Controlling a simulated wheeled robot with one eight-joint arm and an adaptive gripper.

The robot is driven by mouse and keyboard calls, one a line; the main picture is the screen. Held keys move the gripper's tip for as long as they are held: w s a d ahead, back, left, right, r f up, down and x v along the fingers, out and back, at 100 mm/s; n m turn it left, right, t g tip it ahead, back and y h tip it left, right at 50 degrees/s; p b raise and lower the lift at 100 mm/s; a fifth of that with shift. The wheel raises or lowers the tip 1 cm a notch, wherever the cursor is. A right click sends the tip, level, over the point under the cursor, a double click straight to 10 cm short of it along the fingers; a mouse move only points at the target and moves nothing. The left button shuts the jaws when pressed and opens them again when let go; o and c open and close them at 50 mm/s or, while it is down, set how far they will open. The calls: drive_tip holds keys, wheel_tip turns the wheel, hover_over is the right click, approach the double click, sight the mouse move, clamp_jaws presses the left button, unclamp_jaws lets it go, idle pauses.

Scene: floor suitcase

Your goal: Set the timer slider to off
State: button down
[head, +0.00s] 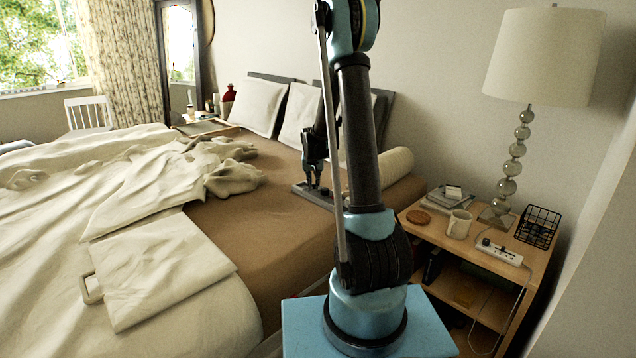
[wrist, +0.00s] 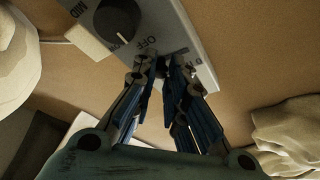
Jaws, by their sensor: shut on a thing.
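A grey control panel (wrist: 160,20) lies on the brown bed sheet, at the top of the wrist view. It carries a dark round dial (wrist: 118,20) with MID and OFF lettering beside it. More lettering at its right end is partly covered by my fingers. My gripper (wrist: 166,72) is over the panel's lower right part, its fingertips close together around a small dark piece, apparently the timer slider; its exact setting is hidden. In the head view, my gripper (head: 316,190) reaches down to the panel (head: 314,198) on the bed, partly behind my arm.
A pale block with a cord (wrist: 88,40) sits at the panel's left edge. Rumpled bedding (head: 160,190) covers the bed's left part; a bolster (head: 390,172) lies right of the panel. A nightstand (head: 488,262) with a lamp (head: 543,60) and mug (head: 459,224) stands at right.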

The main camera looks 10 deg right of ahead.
sight(308, 190)
drive_tip(key=shift+s+a, duration=0.55)
drive_tip(key=shift+a, duration=0.2)
drive_tip(key=shift+s+a, duration=0.55)
drive_tip(key=shift+a, duration=0.15)
drive_tip(key=c, duration=1.6)
unclamp_jaws()
drive_tip(key=shift+a, duration=0.1)
drive_tip(key=shift+c, duration=0.2)
drive_tip(key=shift+o, duration=0.3)
drive_tip(key=shift+r, duration=0.15)
drive_tip(key=v, duration=1.1)
drive_tip(key=shift+s+r, duration=0.2)
drive_tip(key=shift+r, duration=0.05)
